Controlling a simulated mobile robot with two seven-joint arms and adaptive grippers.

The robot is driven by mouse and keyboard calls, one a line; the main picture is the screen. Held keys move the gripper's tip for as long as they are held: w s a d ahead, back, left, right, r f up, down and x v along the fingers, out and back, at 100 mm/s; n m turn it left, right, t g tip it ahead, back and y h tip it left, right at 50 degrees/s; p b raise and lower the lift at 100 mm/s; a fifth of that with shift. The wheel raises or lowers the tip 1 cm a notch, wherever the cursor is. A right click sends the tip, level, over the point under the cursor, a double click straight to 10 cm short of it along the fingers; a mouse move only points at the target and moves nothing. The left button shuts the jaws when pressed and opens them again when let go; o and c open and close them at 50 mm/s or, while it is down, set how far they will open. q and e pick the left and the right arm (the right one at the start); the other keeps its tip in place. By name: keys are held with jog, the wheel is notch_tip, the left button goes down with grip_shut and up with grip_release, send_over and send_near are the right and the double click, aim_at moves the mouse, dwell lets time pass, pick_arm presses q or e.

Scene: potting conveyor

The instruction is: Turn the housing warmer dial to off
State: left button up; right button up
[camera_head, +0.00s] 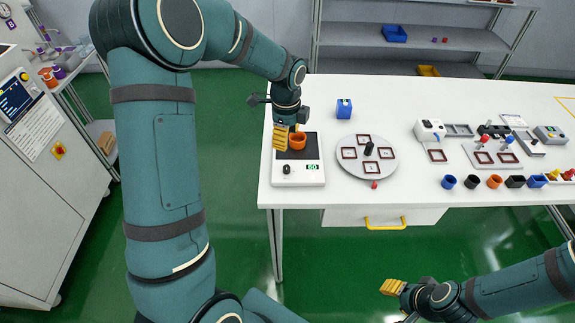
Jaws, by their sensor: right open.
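The housing warmer (312,165) is a flat white unit with a dark plate at the left end of the white table. Its black dial (286,169) is on the front left, and a green display (312,181) appears to read 60. An orange housing (298,143) stands on the plate. My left gripper (280,137) points down over the plate's left edge, its yellow fingers beside the orange housing and behind the dial; whether they touch the housing or are shut is unclear. My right gripper (393,287) is open, low in front of the table, far from the warmer.
A round turntable (389,167) with several square frames sits right of the warmer, with a blue box (344,108) behind it. Several small coloured housings (494,181) line the front right edge. A drawer with a yellow handle (386,224) is below the tabletop.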

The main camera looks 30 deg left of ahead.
aim_at(286, 167)
pick_arm(q)
notch_tip(286, 167, down, 13)
jog(key=shift+f+b, duration=0.1)
jog(key=shift+b, duration=0.65)
grip_shut()
